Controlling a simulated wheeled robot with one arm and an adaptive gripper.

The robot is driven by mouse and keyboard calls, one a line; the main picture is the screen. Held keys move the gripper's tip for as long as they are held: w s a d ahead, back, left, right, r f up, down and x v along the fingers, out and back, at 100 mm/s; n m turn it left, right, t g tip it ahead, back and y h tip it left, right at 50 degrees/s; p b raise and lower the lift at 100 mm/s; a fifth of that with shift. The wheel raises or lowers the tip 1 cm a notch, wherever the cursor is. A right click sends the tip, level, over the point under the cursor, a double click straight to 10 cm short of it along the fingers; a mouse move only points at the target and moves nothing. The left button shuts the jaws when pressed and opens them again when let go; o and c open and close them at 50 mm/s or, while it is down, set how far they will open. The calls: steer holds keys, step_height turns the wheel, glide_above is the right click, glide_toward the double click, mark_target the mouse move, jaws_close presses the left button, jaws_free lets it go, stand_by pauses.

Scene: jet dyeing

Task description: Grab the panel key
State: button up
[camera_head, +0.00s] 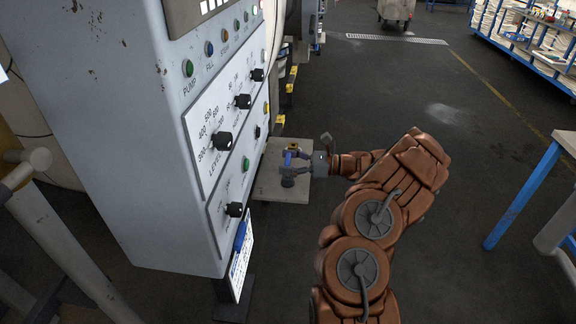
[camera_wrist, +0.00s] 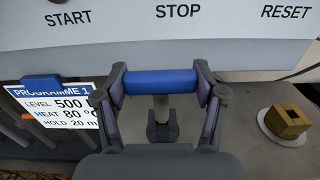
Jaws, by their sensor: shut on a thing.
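The panel key has a blue crossbar handle (camera_wrist: 160,81) with a short grey stem below it, seen in the wrist view. My gripper (camera_wrist: 161,88) is shut on the two ends of the blue bar. A dark grey forked holder (camera_wrist: 162,128) shows below the stem; I cannot tell whether the stem still sits in it. In the head view my gripper (camera_head: 300,161) is over a pale shelf beside the control panel, with a bit of the blue handle (camera_head: 289,157) showing. The fingers hide much of the key there.
The grey control panel (camera_head: 110,110) with knobs and buttons stands left of my gripper. The pale shelf (camera_head: 283,189) lies below. A brass square fitting (camera_wrist: 288,121) sits right of the key, and a programme card (camera_wrist: 50,103) left. Open floor (camera_head: 440,110) lies right.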

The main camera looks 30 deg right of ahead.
steer(key=shift+c, duration=1)
